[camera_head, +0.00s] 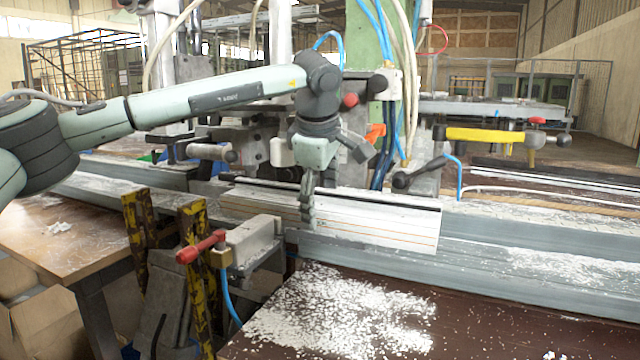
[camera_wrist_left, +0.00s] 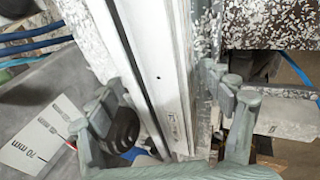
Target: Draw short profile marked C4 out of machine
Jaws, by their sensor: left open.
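The short profile (camera_head: 385,222) is a pale, ribbed bar with a dark slot along its top. It lies lengthwise in the machine, along the grey rail, at the middle of the head view. A small mark shows on its front face near my gripper, too small to read. My left gripper (camera_head: 308,203) points down at the profile, one finger in front of its face. In the left wrist view the profile (camera_wrist_left: 158,75) runs between the two spread fingers of the open gripper (camera_wrist_left: 172,112). I cannot tell whether the fingers touch it.
A clamp with a red handle (camera_head: 200,247) stands in front of the rail, left of the profile. Yellow-black posts (camera_head: 192,270) stand beside it. Hoses and a black-knobbed lever (camera_head: 402,180) crowd behind the profile. White chips cover the brown surface (camera_head: 480,325) in front.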

